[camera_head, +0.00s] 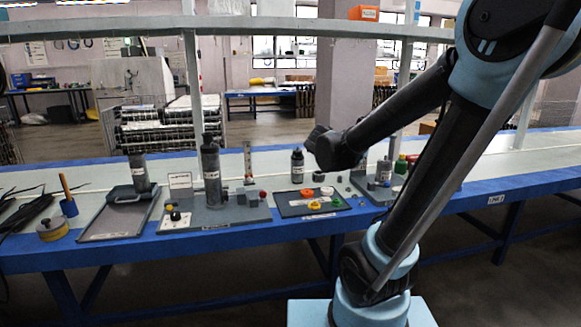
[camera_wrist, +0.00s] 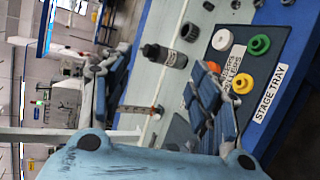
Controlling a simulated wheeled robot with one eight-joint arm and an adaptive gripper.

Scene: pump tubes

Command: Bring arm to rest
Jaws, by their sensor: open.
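My gripper (camera_wrist: 163,65) is open in the wrist view, its two dark fingers spread apart with nothing between them. In the head view the dark end of my arm (camera_head: 335,148) hangs above the blue-edged bench, behind the stage tray; its fingers cannot be made out there. My arm rises from the front right and bends back down to the left. The stage tray (camera_head: 283,210) lies flat on the bench; in the wrist view it (camera_wrist: 285,47) is partly covered by one finger. It holds a white ring (camera_wrist: 222,40), a green ring (camera_wrist: 259,44) and a yellow ring (camera_wrist: 243,83).
A black bottle (camera_head: 297,166) stands just left of my arm's end. A tall dark cylinder (camera_head: 211,172) stands on a grey plate, and another (camera_head: 138,172) stands on a tray farther left. A rail crosses above the bench.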

